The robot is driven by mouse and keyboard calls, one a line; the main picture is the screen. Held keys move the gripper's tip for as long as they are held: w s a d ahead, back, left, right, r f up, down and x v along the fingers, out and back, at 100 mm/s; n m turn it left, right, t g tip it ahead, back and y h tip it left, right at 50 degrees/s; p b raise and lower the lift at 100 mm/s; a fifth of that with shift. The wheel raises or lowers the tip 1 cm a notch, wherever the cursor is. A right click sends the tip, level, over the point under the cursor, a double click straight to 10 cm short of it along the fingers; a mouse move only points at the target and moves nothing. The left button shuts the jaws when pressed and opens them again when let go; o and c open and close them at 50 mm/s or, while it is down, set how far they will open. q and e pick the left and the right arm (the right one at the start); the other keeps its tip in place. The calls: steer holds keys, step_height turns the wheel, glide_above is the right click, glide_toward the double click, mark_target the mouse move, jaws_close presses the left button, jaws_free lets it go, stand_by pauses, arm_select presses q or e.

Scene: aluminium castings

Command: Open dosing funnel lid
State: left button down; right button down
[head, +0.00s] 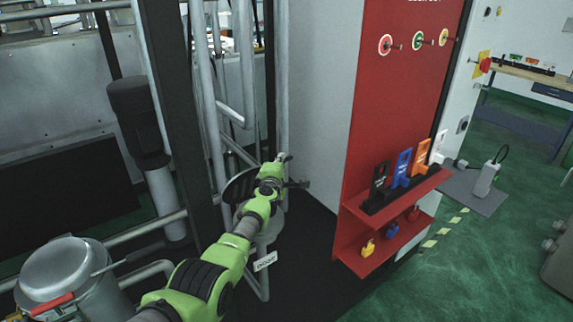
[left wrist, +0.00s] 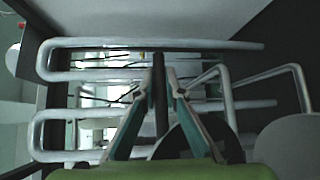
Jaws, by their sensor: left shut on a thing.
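My left gripper (head: 283,158) reaches in between the pipe frame and the grey cabinet. In the left wrist view its fingers (left wrist: 163,75) are closed around a thin dark bar (left wrist: 161,100), which seems to be the handle of the dosing funnel lid. The dark round lid (head: 238,187) stands tilted up behind my wrist, partly hidden by it; a dark disc also shows in the left wrist view (left wrist: 196,147). The grey funnel (head: 272,227) is below my forearm, mostly covered, with a white label (head: 265,261) on its front. My right gripper is not in view.
A red lockout board (head: 386,110) with tags on shelves stands right of the grey cabinet (head: 318,90). Pipes (head: 207,90) and a dark post (head: 172,90) crowd the left. A metal vessel (head: 57,265) stands at lower left. Green floor (head: 470,270) is open at right.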

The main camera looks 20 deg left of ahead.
arm_select(q)
steer(key=shift+w+a+r+n+g+p, duration=0.2)
steer(key=shift+w+a+n+g, duration=0.1)
steer(key=shift+w+a, duration=0.15)
steer(key=shift+w+a+r+n+g+p, duration=0.2)
steer(key=shift+w+a+n, duration=0.1)
steer(key=shift+a, duration=0.15)
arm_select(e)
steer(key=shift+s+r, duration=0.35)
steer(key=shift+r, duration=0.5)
arm_select(q)
steer(key=shift+h, duration=0.3)
steer(key=c, duration=2.1)
jaws_free()
steer(key=shift+s, duration=0.1)
steer(key=shift+d+f, duration=0.1)
steer(key=shift+f, duration=0.05)
